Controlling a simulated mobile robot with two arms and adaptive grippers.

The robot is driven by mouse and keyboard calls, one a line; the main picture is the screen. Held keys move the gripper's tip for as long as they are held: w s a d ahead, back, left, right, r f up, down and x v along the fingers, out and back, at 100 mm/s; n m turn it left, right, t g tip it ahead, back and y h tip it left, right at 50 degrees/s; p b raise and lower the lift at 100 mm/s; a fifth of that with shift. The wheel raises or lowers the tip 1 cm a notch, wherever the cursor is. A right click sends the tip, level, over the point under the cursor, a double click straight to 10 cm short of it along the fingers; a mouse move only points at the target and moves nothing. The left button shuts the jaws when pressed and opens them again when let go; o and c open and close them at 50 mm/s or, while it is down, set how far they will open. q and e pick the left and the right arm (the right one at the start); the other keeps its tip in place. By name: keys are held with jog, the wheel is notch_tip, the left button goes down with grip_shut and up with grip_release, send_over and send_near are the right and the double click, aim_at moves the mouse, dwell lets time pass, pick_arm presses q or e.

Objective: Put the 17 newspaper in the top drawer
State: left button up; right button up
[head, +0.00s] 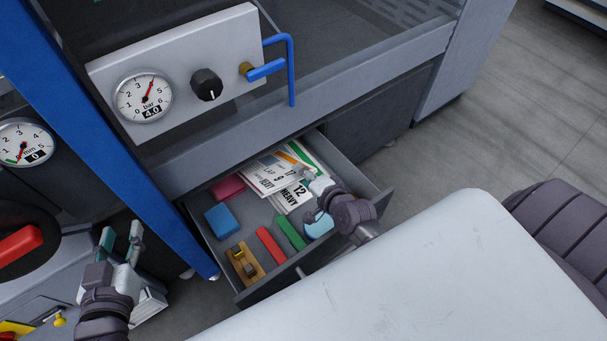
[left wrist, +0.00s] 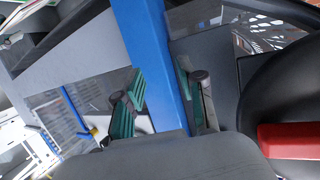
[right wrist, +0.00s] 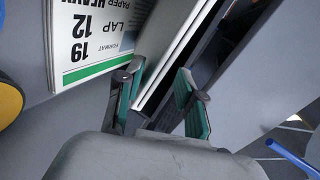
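Several white printed cards (head: 262,182) lie overlapping in the back of an open drawer (head: 371,181). One marked 19, 12 and LAP, with a green stripe, shows in the right wrist view (right wrist: 100,38). My right gripper (head: 308,178) is over the cards in the drawer. Its fingers are apart in the right wrist view (right wrist: 155,95), with white sheet edges (right wrist: 178,52) running between or just behind them; I cannot tell whether they touch. My left gripper (head: 122,236) is open and empty, left of the blue post.
The drawer also holds a blue block (head: 222,219), a pink block (head: 228,187), a red bar (head: 270,246), a green bar (head: 290,232) and a wooden block (head: 244,264). A blue post (head: 110,130) stands left of the drawer. A gauge panel (head: 180,70) with a blue handle is above.

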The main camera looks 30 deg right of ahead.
jog(key=shift+r, duration=0.1)
